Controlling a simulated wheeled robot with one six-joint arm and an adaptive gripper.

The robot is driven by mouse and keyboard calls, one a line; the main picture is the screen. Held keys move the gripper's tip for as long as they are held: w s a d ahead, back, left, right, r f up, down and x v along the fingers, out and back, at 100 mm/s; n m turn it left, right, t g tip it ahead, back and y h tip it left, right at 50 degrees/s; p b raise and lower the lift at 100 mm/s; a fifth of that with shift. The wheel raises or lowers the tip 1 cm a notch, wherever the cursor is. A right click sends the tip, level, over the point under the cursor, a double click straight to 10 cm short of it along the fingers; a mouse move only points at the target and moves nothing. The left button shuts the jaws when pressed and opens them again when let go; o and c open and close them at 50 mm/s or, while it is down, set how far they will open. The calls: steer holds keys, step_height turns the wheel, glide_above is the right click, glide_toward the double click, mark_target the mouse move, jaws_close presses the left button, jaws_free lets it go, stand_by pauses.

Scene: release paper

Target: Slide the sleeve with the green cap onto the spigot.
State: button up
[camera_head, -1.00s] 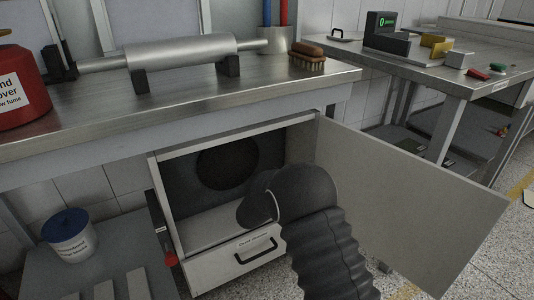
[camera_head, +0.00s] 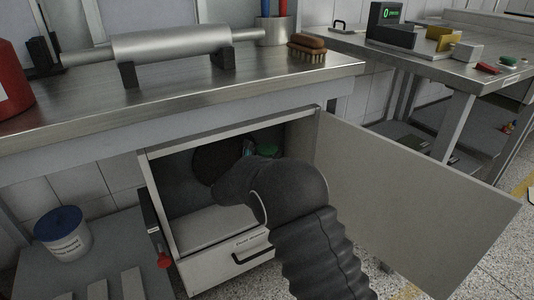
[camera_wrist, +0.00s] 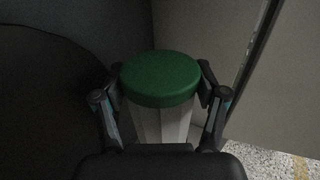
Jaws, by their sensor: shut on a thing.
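The sleeve (camera_wrist: 161,124) is pale and faceted, with a round green cap (camera_wrist: 160,76) on its end. In the wrist view it stands between the two fingers of my gripper (camera_wrist: 162,98), which is shut on it. In the head view a bit of the green cap (camera_head: 267,151) shows inside the open cabinet, past my dark arm, with part of my gripper (camera_head: 249,147) beside it. My arm hides the rest of the sleeve. I cannot make out a spigot; a large dark round shape (camera_head: 211,163) lies at the cabinet's back, left of the gripper.
The cabinet (camera_head: 160,205) has its door (camera_head: 410,200) swung open to the right. A drawer with a handle is below the opening. The steel bench (camera_head: 180,95) above carries a roller (camera_head: 175,46) and a brush (camera_head: 312,48). A white tub (camera_head: 63,235) stands at lower left.

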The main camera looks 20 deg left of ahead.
steer(key=shift+d+f+b, duration=0.1)
steer(key=shift+f+b, duration=1.75)
steer(key=shift+f, duration=1.05)
steer(key=shift+f+b, duration=1.25)
steer(key=shift+f, duration=0.15)
steer(key=shift+f, duration=1.4)
steer(key=o, duration=1.4)
steer(key=shift+c, duration=0.2)
steer(key=s+a, duration=0.2)
steer(key=s, duration=0.9)
steer(key=shift+s+a, duration=0.15)
steer(key=shift+s, duration=0.2)
